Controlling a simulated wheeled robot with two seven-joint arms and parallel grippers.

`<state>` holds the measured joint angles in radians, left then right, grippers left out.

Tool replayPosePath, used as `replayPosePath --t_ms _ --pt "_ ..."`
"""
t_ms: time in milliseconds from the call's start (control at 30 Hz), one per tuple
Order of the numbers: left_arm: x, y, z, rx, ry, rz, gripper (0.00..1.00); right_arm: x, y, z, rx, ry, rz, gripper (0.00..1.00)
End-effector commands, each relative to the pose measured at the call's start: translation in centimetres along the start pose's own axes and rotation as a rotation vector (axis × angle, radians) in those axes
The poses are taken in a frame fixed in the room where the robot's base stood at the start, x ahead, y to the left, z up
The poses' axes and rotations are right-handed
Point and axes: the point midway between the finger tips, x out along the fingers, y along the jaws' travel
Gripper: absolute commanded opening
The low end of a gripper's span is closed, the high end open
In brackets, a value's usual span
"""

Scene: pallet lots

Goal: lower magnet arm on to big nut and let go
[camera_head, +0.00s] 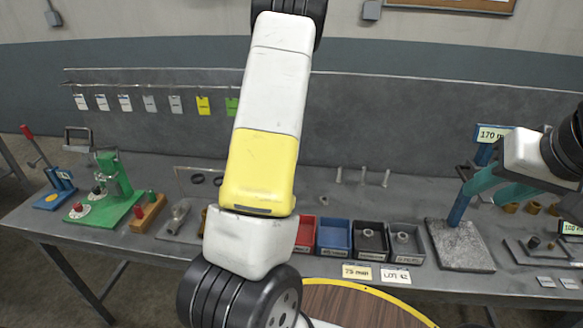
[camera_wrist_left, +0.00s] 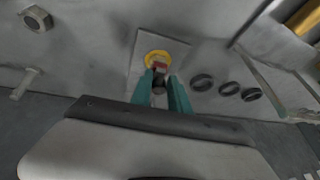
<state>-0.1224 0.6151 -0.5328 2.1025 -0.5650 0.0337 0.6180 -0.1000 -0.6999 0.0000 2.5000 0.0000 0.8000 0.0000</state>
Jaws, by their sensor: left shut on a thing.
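A grey hex nut (camera_wrist_left: 36,18) lies apart at the upper left; I cannot tell which piece is the big nut. In the head view my own arm hides the left gripper. My right gripper (camera_head: 478,184) has teal fingers beside a blue post (camera_head: 459,208); its opening is unclear.
Three dark rings (camera_wrist_left: 229,88) lie in a row right of the left gripper. The workbench (camera_head: 130,240) holds a green press (camera_head: 115,178), a red bin (camera_head: 305,232), a blue bin (camera_head: 334,236) and dark bins. A round wooden top (camera_head: 355,305) stands in front.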

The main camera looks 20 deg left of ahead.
Motion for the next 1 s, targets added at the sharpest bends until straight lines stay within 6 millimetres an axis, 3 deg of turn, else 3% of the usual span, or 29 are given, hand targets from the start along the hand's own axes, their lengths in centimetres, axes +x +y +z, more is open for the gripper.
replayPosePath --t_ms 33,133,167,233,267,733,1000 --pt "0.3 -0.3 0.9 0.001 -0.020 -0.009 0.00 0.0 0.0 0.0 0.000 0.000 0.000 0.36" --pt "0.3 -0.3 0.9 0.001 -0.021 -0.009 0.00 0.0 0.0 0.0 0.000 0.000 0.000 0.36" --pt "0.3 -0.3 0.9 0.001 -0.021 -0.009 0.25 0.0 0.0 0.0 0.000 0.000 0.000 0.36" --pt "0.3 -0.3 0.8 0.001 -0.019 -0.009 0.39 0.0 0.0 0.0 0.000 0.000 0.000 0.36" --pt "0.3 -0.3 0.8 0.001 -0.018 -0.008 0.41 0.0 0.0 0.0 0.000 0.000 0.000 0.36" --pt "-0.3 -0.1 0.2 0.000 -0.006 -0.002 0.41 0.0 0.0 0.0 0.000 0.000 0.000 0.36" --pt "-4.6 0.0 0.2 -0.001 -0.005 -0.001 0.41 0.0 0.0 0.0 0.000 0.000 0.000 0.36"
